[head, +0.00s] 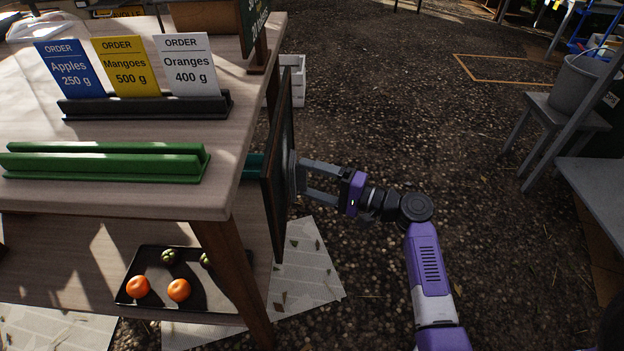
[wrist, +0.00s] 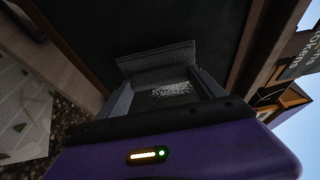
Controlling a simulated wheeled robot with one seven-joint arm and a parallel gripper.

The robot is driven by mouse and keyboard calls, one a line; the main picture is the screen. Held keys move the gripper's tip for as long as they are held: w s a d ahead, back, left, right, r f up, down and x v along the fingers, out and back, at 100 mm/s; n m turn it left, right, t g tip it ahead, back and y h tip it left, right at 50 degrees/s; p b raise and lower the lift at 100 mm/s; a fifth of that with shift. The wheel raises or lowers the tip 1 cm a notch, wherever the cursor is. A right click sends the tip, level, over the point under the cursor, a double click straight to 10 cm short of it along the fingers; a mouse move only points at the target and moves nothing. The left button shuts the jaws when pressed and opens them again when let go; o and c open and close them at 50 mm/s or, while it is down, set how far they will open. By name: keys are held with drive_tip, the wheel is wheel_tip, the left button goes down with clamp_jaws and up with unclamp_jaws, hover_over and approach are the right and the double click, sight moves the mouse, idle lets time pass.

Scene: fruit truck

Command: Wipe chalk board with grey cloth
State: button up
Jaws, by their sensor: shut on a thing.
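The chalk board (head: 281,150) hangs upright at the right end of the wooden table and is seen nearly edge-on in the head view. In the wrist view its dark face (wrist: 98,40) fills the middle, with a wooden frame. My gripper (head: 303,183) is at the board's face, its fingers pointing left. It is shut on the grey cloth (wrist: 155,58), which lies across the fingertips close to or against the board; I cannot tell if it touches. A white chalk patch (wrist: 172,89) shows between the fingers (wrist: 165,82).
The table (head: 130,205) holds order cards (head: 125,75) and a green holder (head: 105,163). A black tray (head: 205,293) with fruit sits on the lower shelf. A white crate (head: 293,80) stands behind the board. A stool with a bucket (head: 582,85) is at right. The gravel between is open.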

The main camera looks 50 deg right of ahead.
drive_tip(key=shift+w+a, duration=0.6)
drive_tip(key=shift+w, duration=0.15)
idle(0.5)
drive_tip(key=shift+w+d+b, duration=0.3)
drive_tip(key=shift+w+d, duration=0.25)
drive_tip(key=shift+d, duration=0.25)
drive_tip(key=shift+w+d+b, duration=0.3)
drive_tip(key=shift+w+d, duration=0.25)
drive_tip(key=shift+d, duration=0.2)
drive_tip(key=shift+w+d+b, duration=0.75)
drive_tip(key=shift+w+d, duration=0.55)
drive_tip(key=shift+d, duration=0.1)
drive_tip(key=shift+w+d+b, duration=0.4)
drive_tip(key=shift+w+d, duration=0.05)
drive_tip(key=shift+d, duration=0.2)
drive_tip(key=shift+w+d+b, duration=0.4)
drive_tip(key=shift+w+d, duration=0.05)
drive_tip(key=shift+d, duration=0.15)
drive_tip(key=shift+w+d+r, duration=0.1)
drive_tip(key=shift+w+d, duration=0.05)
drive_tip(key=shift+d, duration=0.1)
